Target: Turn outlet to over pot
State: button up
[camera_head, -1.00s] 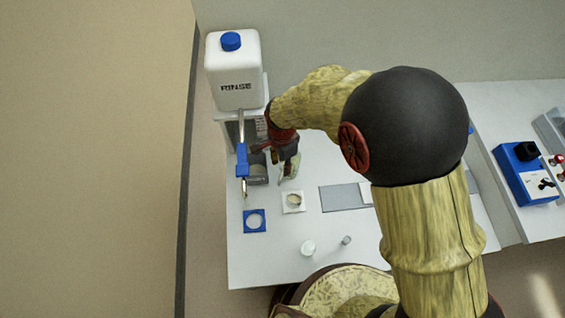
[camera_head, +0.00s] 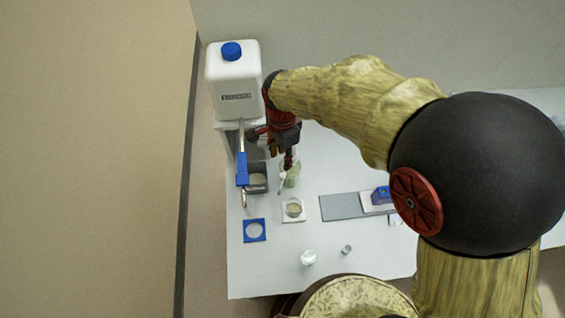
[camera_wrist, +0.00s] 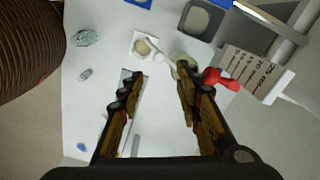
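The rinse outlet is a metal spout with a blue sleeve (camera_head: 242,170). It comes forward from under the white rinse bottle (camera_head: 236,85), its tip beside the left of a grey square basin (camera_head: 257,187). A metal bar, likely the outlet, crosses the top right of the wrist view (camera_wrist: 270,22). A greenish clear vessel (camera_head: 291,176) stands right of the basin; I cannot tell which container is the pot. My gripper (camera_head: 287,160) is above that vessel, right of the outlet and apart from it. In the wrist view its fingers (camera_wrist: 158,92) are spread and empty.
A blue square holder (camera_head: 254,231) and a white pad with a round dish (camera_head: 293,210) lie in front. Two small vessels (camera_head: 308,258) stand nearer me. A grey plate (camera_head: 340,207) lies right. A labelled white stand (camera_wrist: 245,72) is close to the fingers.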

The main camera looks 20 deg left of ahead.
jog(key=shift+r, duration=0.55)
